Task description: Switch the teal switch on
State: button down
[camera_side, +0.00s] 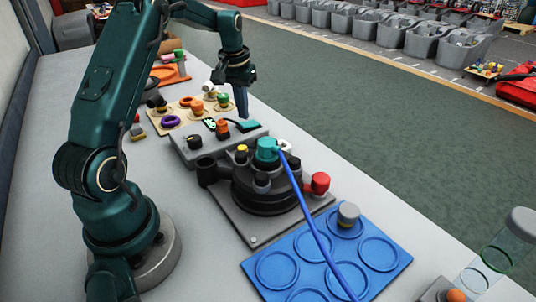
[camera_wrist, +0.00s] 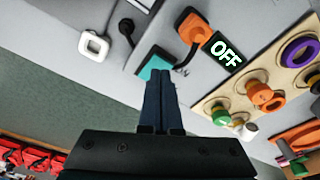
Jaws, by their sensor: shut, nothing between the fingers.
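The teal switch (camera_wrist: 157,64) shows just beyond my fingertips in the wrist view, partly hidden by them. In the side view the teal switch (camera_side: 246,126) lies at the far right end of a grey panel (camera_side: 222,143). My gripper (camera_side: 243,114) is shut and empty, pointing down close beside the switch. It also shows in the wrist view (camera_wrist: 160,84). I cannot tell whether the fingers touch the switch. A small dark display (camera_wrist: 222,51) reads OFF in the wrist view.
A board with several pegs and rings (camera_wrist: 250,92) lies beside the panel. A black round fixture (camera_side: 262,190) with coloured knobs and a blue hose stands nearer the side camera. A blue tray (camera_side: 330,258) lies in front of it. The table's edge is close beyond my gripper.

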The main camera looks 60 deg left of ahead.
aim_at(245, 125)
jog(key=shift+f, duration=0.95)
dwell(0.7)
jog(key=shift+r, duration=3.55)
jog(key=s+d+r+m+t, duration=0.2)
jog(key=d+r, duration=0.4)
jog(key=d, duration=0.2)
jog(key=s+d+r+m+t, duration=0.1)
jog(key=s+d+r+m, duration=0.15)
jog(key=d+r, duration=0.4)
jog(key=s+d+f, duration=0.4)
jog(key=s, duration=0.2)
jog(key=s+d+f+m+t, duration=0.1)
jog(key=s+d+f, duration=0.3)
jog(key=s, duration=0.3)
jog(key=shift+d+f+h, duration=0.4)
jog(key=shift+d, duration=0.1)
